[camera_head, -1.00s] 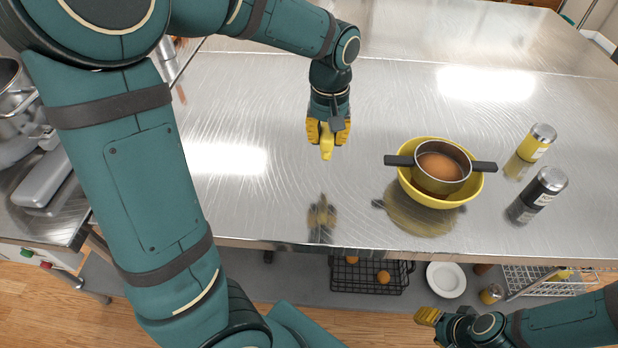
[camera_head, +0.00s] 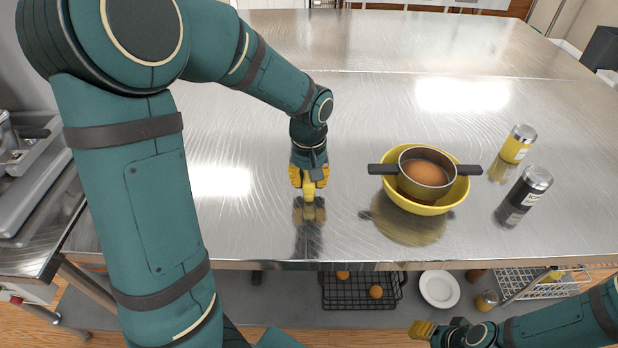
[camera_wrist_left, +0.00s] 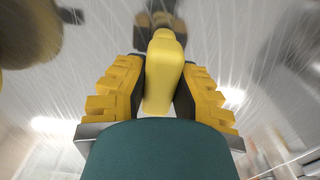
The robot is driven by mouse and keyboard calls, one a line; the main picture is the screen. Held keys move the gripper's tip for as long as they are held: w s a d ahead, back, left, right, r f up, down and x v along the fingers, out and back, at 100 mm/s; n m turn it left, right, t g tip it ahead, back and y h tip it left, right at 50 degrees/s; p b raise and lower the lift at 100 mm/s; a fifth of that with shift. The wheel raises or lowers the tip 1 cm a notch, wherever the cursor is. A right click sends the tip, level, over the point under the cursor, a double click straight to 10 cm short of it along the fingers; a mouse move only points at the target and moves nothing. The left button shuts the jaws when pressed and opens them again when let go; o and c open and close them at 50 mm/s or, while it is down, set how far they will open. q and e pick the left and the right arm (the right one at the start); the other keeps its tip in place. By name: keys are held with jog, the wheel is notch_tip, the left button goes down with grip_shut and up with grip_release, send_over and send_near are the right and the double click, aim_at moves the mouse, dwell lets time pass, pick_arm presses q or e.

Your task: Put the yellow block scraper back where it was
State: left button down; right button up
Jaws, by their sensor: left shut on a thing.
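The yellow block scraper (camera_head: 308,191) is held between the fingers of my left gripper (camera_head: 309,182), a little above the steel table (camera_head: 270,232), where its reflection shows below it. The left wrist view shows the yellow scraper (camera_wrist_left: 163,72) between both yellow-padded fingers of the left gripper (camera_wrist_left: 163,85), which is shut on it. My right gripper (camera_head: 422,329) is low at the bottom right, in front of the table; its fingers are too small to tell their state.
A yellow bowl (camera_head: 457,195) with a two-handled pot (camera_head: 421,182) in it stands to the right of my left gripper. A yellow-labelled shaker (camera_head: 516,146) and a black shaker (camera_head: 527,188) stand farther right. The table left of the bowl is clear. A wire basket (camera_head: 345,296) and white plate (camera_head: 439,289) sit below.

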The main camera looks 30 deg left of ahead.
pick_arm(q)
jog(key=shift+f, duration=0.15)
jog(key=c, duration=0.9)
grip_release()
notch_tip(320, 180, up, 12)
jog(key=p, duration=0.3)
